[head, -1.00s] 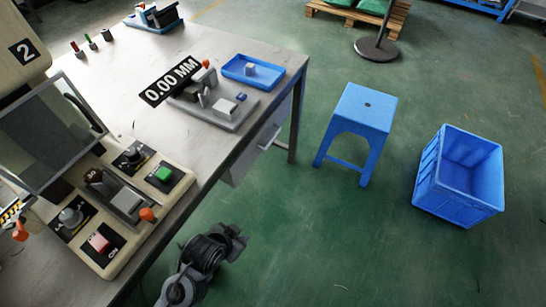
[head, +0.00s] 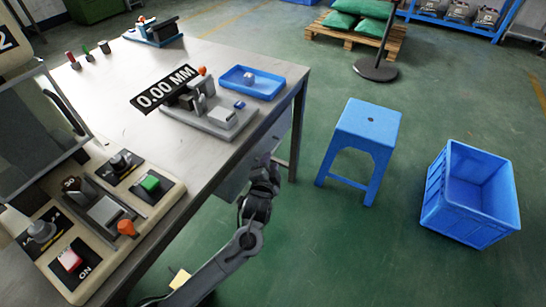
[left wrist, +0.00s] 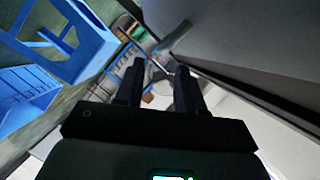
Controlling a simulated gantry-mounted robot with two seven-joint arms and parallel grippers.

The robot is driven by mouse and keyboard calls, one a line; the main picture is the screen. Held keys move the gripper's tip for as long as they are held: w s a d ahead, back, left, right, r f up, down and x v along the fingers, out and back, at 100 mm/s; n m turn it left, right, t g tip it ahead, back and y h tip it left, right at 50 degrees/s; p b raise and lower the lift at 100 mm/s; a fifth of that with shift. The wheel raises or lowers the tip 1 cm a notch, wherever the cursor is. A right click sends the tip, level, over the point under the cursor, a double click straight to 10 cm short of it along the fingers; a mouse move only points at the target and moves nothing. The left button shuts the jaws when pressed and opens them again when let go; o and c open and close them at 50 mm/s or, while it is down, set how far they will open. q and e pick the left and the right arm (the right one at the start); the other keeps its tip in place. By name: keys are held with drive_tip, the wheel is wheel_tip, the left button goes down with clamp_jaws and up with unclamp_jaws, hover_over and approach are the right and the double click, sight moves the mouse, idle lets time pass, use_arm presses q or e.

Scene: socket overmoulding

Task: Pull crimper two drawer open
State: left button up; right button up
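The machine marked 2 (head: 22,125) stands on the left of the bench, with its control panel in front. A grey drawer (head: 228,188) hangs under the bench edge and looks closed; my left arm partly covers it. My left gripper (head: 266,163) is beside the drawer's front, near the table leg. In the left wrist view the two dark fingers (left wrist: 160,68) stand apart with nothing clearly held between them. A thin light bar, likely the drawer handle (left wrist: 164,52), shows just beyond the fingertips; I cannot tell whether they touch it. My right gripper is out of view.
The bench (head: 205,58) carries a gauge fixture (head: 213,115) and a blue tray (head: 275,88). A blue stool (head: 366,125) and a blue crate (head: 470,195) stand on the floor to the right. The floor between bench and stool is open.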

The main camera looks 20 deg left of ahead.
sight(273, 152)
use_arm(q)
drive_tip(key=b+x, duration=0.3)
drive_tip(key=x, duration=0.3)
drive_tip(key=shift+f, duration=0.1)
clamp_jaws()
idle(0.3)
